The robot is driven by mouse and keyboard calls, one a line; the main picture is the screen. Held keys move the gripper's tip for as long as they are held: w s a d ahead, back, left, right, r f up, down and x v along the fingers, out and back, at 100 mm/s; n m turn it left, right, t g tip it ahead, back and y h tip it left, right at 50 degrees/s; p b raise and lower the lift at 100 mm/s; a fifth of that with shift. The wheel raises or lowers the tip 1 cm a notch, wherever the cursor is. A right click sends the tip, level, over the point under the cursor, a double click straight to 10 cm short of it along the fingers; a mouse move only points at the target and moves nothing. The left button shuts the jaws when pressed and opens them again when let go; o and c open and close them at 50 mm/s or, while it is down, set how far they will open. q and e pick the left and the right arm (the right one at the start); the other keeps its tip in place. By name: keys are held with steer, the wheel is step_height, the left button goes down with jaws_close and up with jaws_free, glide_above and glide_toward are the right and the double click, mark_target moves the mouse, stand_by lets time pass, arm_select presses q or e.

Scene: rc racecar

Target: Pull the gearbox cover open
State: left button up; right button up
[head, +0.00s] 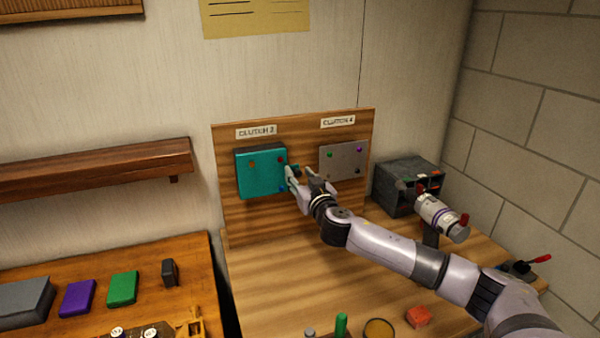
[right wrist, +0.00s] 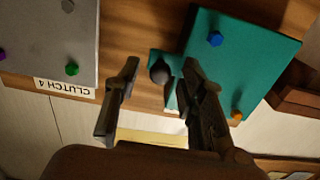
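A teal cover (head: 260,173) labelled as a clutch is mounted on the upright wooden board, with small coloured bolts on its face. It also shows in the right wrist view (right wrist: 245,60), where a dark round knob (right wrist: 159,71) stands on a teal tab at its edge. My right gripper (head: 302,178) is at the cover's right edge. In the right wrist view its fingers (right wrist: 158,80) are apart, and the knob appears in the gap between them. I cannot tell whether a finger touches it. The cover looks closed against the board. My left gripper is not in view.
A grey plate (head: 345,160) labelled CLUTCH 4 is mounted right of the teal cover. A dark organizer box (head: 408,185) stands at the right. A red block (head: 418,316) and a green cylinder (head: 341,325) are near the front.

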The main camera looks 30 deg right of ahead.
steer(key=shift+w, duration=0.1)
jaws_close()
stand_by(0.5)
stand_by(0.4)
